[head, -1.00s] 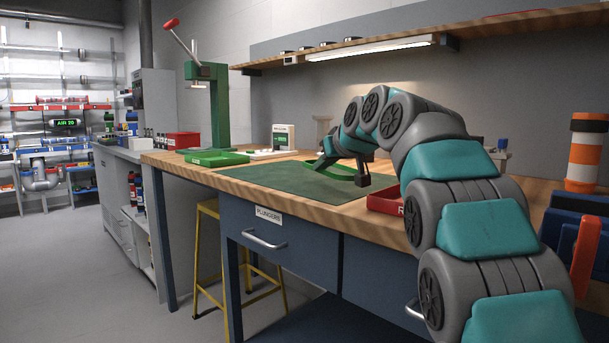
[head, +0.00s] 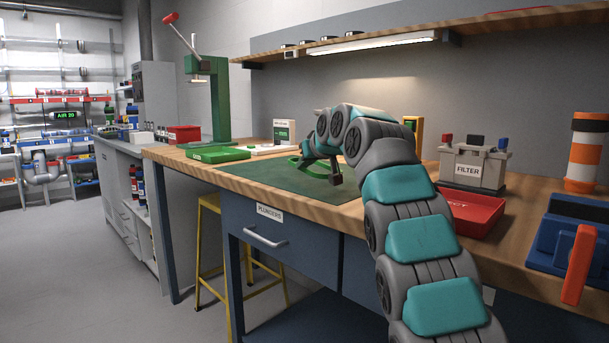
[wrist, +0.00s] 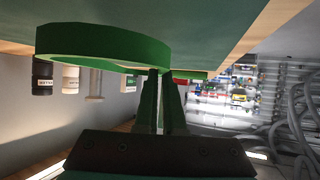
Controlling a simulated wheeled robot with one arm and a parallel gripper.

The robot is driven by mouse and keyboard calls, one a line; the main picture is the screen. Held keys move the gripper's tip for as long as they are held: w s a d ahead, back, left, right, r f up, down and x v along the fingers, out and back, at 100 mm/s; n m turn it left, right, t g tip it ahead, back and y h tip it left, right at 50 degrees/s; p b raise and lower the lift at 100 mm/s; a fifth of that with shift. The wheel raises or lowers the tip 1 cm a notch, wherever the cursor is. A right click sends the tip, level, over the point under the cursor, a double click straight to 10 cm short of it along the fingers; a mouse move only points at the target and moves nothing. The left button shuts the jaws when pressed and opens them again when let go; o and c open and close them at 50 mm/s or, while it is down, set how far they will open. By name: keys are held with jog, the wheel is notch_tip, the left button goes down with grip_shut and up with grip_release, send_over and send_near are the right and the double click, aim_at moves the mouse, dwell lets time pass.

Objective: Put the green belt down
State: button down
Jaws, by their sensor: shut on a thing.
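The green belt (wrist: 105,50) is a wide, flat ring. In the wrist view my gripper (wrist: 161,74) is shut on its near edge, and the ring spreads out to the left of the fingers, close to the bench surface. In the head view the belt (head: 316,175) shows as a green arc over the dark green mat (head: 262,181), partly hidden by my wrist. I cannot tell whether the belt touches the mat. My fingertips are hard to make out in the head view.
A green press (head: 219,105) stands at the back left of the bench. A red tray (head: 470,212) and a grey filter box (head: 472,168) stand to the right of my arm. The mat's front left part is clear. A shelf (head: 400,38) runs above.

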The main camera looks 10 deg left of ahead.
jog(key=shift+f+b, duration=0.3)
jog(key=shift+f, duration=1.2)
jog(key=c, duration=1)
grip_release()
jog(key=shift+r, duration=0.1)
jog(key=b+v, duration=0.1)
jog(key=v, duration=1.1)
jog(key=shift+d, duration=0.1)
